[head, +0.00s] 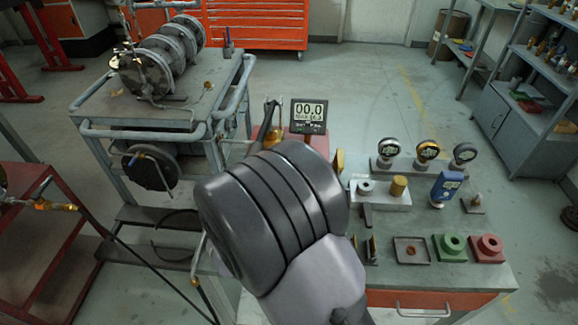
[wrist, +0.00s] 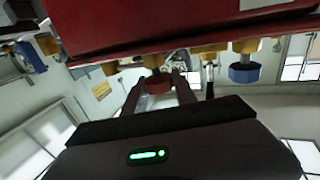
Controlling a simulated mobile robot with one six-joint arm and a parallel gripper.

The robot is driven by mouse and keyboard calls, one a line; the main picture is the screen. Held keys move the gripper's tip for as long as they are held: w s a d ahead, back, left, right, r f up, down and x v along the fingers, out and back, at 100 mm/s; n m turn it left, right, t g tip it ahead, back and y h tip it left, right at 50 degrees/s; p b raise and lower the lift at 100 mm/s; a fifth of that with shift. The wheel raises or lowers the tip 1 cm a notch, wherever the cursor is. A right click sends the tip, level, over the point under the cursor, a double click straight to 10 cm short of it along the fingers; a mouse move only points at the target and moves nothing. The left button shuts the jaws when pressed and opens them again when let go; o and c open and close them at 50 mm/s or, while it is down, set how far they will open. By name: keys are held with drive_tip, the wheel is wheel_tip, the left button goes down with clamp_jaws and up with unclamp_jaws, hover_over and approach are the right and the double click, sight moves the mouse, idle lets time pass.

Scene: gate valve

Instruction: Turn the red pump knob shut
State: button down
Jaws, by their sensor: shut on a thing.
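In the wrist view, the red knob (wrist: 158,84) hangs on a brass fitting under the red pump body (wrist: 170,25). My gripper (wrist: 158,92) has one finger on each side of the knob and is shut on it. In the head view my own arm hides the gripper and the knob. A bit of the red pump body (head: 262,133) shows behind my arm, beside a digital display (head: 308,116) that reads 00.0.
A blue knob (wrist: 245,73) on another brass fitting is to the right of the red one in the wrist view. In the head view, gauges (head: 428,150), a blue device (head: 446,187), a green block (head: 449,247) and a red block (head: 487,248) stand on the bench right of my arm.

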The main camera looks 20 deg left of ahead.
drive_tip(key=m+g+h, duration=0.1)
drive_tip(key=m+h, duration=0.1)
drive_tip(key=h, duration=0.1)
drive_tip(key=m+g+h, duration=0.1)
drive_tip(key=m+h, duration=0.1)
drive_tip(key=h, duration=0.1)
drive_tip(key=shift+m+h, duration=0.3)
drive_tip(key=shift+h, duration=0.1)
drive_tip(key=shift+r+g+h, duration=0.1)
drive_tip(key=shift+g+h, duration=0.2)
drive_tip(key=c, duration=1)
unclamp_jaws()
drive_tip(key=shift+w, duration=0.1)
drive_tip(key=p+v, duration=0.5)
drive_tip(key=v, duration=1.2)
drive_tip(key=shift+s, duration=0.2)
